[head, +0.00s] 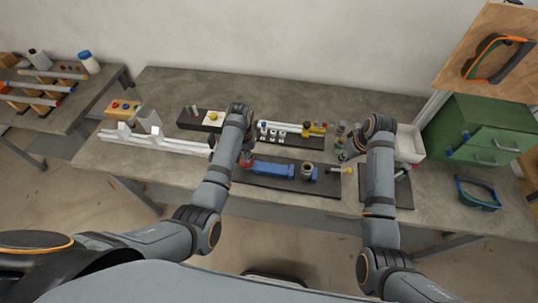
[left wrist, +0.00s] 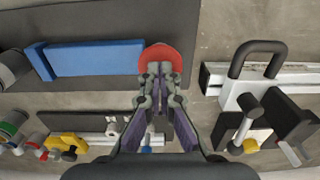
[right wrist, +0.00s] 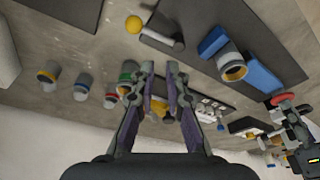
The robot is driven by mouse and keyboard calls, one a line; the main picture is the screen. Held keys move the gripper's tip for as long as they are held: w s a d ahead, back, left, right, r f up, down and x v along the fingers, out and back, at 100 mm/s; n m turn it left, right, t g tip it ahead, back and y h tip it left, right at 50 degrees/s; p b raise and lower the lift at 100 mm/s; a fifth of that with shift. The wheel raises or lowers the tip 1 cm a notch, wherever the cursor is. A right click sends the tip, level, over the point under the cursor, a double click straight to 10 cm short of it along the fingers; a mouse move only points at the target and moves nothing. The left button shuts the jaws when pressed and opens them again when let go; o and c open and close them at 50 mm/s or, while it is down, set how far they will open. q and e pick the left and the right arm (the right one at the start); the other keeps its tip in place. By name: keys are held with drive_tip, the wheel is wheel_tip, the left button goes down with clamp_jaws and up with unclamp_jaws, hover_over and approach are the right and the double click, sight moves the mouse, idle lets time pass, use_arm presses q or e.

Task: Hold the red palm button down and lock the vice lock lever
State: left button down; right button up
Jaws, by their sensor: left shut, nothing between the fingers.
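The red palm button (head: 247,161) sits at the left end of the dark vice plate (head: 300,184). In the left wrist view the red button (left wrist: 160,55) lies right at my shut left fingertips (left wrist: 160,70), which appear to touch it; how far down it is, I cannot tell. The blue vice (head: 272,169) is beside it. The lock lever, with a yellow ball knob (head: 347,170), sticks out at the plate's right end; the knob also shows in the right wrist view (right wrist: 133,24). My right gripper (right wrist: 160,68) is open and empty, apart from the lever.
Several small coloured-top bottles (right wrist: 82,87) stand near my right gripper. A white bin (head: 409,146) and a green drawer cabinet (head: 485,135) are at the right. A white rail fixture (head: 160,144) lies left of the vice. The table's front edge is mostly clear.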

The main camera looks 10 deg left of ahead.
drive_tip(key=shift+o, duration=1.4)
drive_tip(key=shift+f, duration=0.1)
drive_tip(key=n+y, duration=0.3)
drive_tip(key=n, duration=1)
approach(341, 170)
drive_tip(key=shift+g, duration=0.3)
drive_tip(key=x, duration=0.8)
drive_tip(key=shift+w+d, duration=0.1)
drive_tip(key=shift+w, duration=0.05)
drive_tip(key=shift+c, duration=0.4)
clamp_jaws()
